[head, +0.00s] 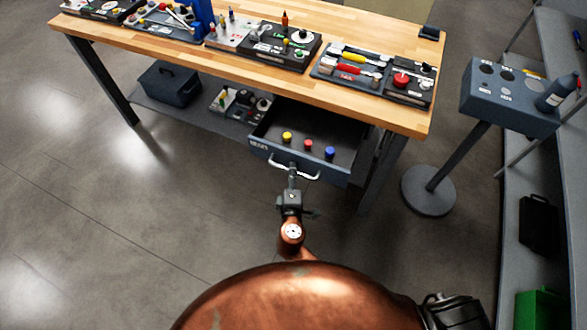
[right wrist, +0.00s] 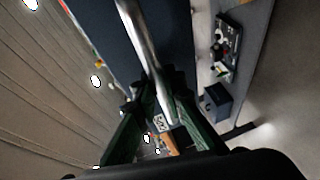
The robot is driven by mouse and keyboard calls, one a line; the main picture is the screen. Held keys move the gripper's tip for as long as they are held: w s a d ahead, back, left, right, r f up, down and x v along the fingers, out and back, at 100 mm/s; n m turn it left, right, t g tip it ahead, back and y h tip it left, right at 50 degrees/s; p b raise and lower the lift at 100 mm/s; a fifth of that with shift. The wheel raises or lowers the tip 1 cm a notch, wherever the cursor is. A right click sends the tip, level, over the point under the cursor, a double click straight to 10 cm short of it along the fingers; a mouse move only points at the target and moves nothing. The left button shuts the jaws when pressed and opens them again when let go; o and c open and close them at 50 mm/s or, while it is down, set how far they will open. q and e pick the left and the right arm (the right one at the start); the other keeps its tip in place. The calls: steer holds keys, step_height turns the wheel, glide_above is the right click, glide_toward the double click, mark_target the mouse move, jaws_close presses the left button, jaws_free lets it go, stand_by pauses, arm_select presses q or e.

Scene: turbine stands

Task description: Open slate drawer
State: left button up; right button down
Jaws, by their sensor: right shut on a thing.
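The slate drawer (head: 345,178) under the wooden workbench stands pulled out, with its inside showing. In it are a yellow piece (head: 287,137), a red piece (head: 308,145) and a blue piece (head: 330,153). Its pale curved handle (head: 308,175) is on the front. My right gripper (head: 292,180) is shut on the handle at its middle. In the right wrist view the metal handle (right wrist: 145,50) runs between the green fingers (right wrist: 158,115), beside the dark drawer front (right wrist: 165,40). My left gripper is not in view.
The wooden bench top (head: 225,62) holds several trays of tools and parts. A toolbox (head: 170,84) and a small tray (head: 240,103) sit on the lower shelf. A pedestal stand (head: 505,100) is at the right. The floor left of my arm is clear.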

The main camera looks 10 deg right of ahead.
steer(key=c, duration=2.3)
jaws_free()
steer(key=shift+o, duration=0.2)
steer(key=v, duration=1.2)
steer(key=shift+r, duration=0.1)
